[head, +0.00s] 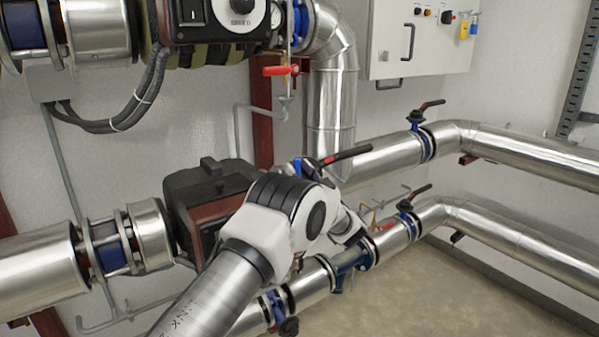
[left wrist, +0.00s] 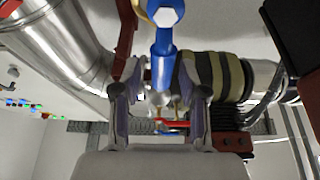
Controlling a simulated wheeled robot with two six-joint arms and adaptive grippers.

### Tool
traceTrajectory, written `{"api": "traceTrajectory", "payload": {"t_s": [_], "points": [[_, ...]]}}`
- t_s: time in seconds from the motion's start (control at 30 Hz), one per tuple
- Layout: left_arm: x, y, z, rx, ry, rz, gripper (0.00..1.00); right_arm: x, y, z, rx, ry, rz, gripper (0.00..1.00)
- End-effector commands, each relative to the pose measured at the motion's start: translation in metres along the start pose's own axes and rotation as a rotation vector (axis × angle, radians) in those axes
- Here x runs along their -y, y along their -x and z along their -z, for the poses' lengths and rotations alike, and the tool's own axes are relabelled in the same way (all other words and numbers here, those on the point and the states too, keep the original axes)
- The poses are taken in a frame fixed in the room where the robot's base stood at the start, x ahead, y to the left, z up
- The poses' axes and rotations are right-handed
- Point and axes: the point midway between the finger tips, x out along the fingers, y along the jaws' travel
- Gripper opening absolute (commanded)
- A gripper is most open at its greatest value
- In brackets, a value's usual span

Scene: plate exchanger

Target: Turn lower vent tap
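In the head view, a small tap with a red handle (head: 383,227) and a brass-coloured part sits by the lower silver pipe, just right of my left wrist. My left gripper (head: 358,232) is beside it, mostly hidden by my own arm, so I cannot tell whether they touch. In the left wrist view, my left gripper (left wrist: 160,100) has its two fingers spread apart with nothing clamped between them. A red handle (left wrist: 172,124) shows beyond the gap, with a blue fitting (left wrist: 162,55) above it; which tap this is cannot be told. My right gripper is out of view.
Another red-handled tap (head: 280,70) hangs at the upper pump. A black pump housing (head: 208,190) stands left of my arm. A grey control box (head: 420,35) is on the wall. The floor (head: 470,290) at lower right is clear.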

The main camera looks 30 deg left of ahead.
Motion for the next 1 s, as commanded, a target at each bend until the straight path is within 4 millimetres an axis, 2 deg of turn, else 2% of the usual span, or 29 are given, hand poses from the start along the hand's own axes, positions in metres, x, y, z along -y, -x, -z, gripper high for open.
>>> {"api": "traceTrajectory", "payload": {"t_s": [0.27, 0.37, 0.47, 0.7, 0.8, 1.0], "points": [[0.000, 0.002, -0.002, 0.002, -0.002, 0.000, 0.47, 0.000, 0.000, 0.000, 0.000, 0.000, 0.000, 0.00], [0.000, 0.010, -0.002, 0.004, -0.003, -0.002, 0.47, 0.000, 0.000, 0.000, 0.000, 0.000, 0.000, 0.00], [-0.001, 0.029, -0.002, 0.002, -0.004, -0.004, 0.47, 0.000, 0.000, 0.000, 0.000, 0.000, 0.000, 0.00], [-0.002, 0.091, -0.001, 0.001, -0.003, -0.005, 0.47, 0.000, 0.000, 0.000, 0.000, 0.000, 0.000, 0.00], [-0.001, 0.109, -0.001, 0.001, -0.002, -0.003, 0.47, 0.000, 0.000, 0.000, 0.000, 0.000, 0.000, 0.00], [-0.001, 0.122, -0.001, 0.002, -0.002, -0.001, 0.47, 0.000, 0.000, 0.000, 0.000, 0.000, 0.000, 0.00]]}}
